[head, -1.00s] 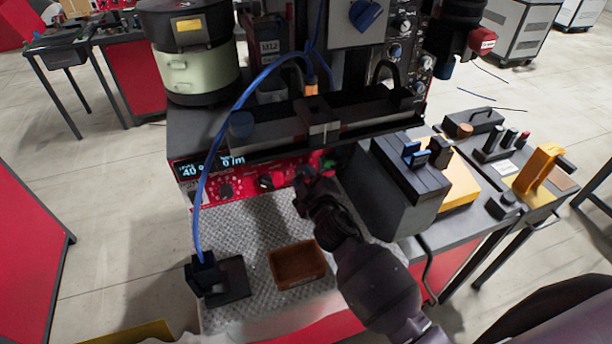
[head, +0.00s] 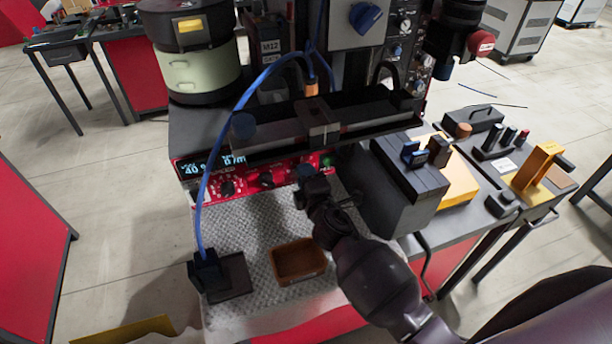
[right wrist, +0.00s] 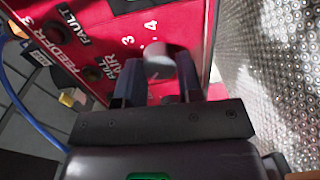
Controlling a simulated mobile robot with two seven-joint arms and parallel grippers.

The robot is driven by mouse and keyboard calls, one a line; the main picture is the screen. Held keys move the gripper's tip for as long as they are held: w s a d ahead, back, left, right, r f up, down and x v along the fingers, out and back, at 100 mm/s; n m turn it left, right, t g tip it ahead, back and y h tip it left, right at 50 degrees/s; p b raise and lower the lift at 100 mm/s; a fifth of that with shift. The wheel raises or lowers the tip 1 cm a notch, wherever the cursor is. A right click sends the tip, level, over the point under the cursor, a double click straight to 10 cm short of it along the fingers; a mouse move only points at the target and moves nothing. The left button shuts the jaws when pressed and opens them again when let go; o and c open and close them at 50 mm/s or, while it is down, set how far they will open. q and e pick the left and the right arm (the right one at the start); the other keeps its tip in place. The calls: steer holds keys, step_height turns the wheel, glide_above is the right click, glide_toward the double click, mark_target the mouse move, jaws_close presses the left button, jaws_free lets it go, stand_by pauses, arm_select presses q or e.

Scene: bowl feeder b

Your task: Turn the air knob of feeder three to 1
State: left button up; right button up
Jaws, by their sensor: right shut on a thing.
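The red control panel (head: 240,182) of the feeder runs along the front of the machine, with dark knobs and a lit display (head: 215,165). My right gripper (head: 306,172) is at the right part of this panel, and its fingers cover the knob there. In the right wrist view, a grey round knob (right wrist: 160,63) sits between the two dark fingers of my right gripper (right wrist: 157,85), which is shut on it. White print beside it includes AIR, 3 and 4. The knob is blurred, so its setting cannot be read. My left gripper is not in view.
A blue cable (head: 207,190) hangs in front of the panel's left part. A brown tray (head: 298,262) stands on the textured metal plate below. A dark box (head: 400,190) stands close to the right of my gripper. A green button (head: 327,161) is beside it.

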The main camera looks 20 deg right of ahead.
stand_by(0.5)
steer(key=o, duration=0.9)
steer(key=s, duration=1.1)
steer(key=shift+d+r+b, duration=0.2)
steer(key=shift+r+b, duration=0.05)
steer(key=shift+b, duration=0.15)
steer(key=shift+d, duration=0.1)
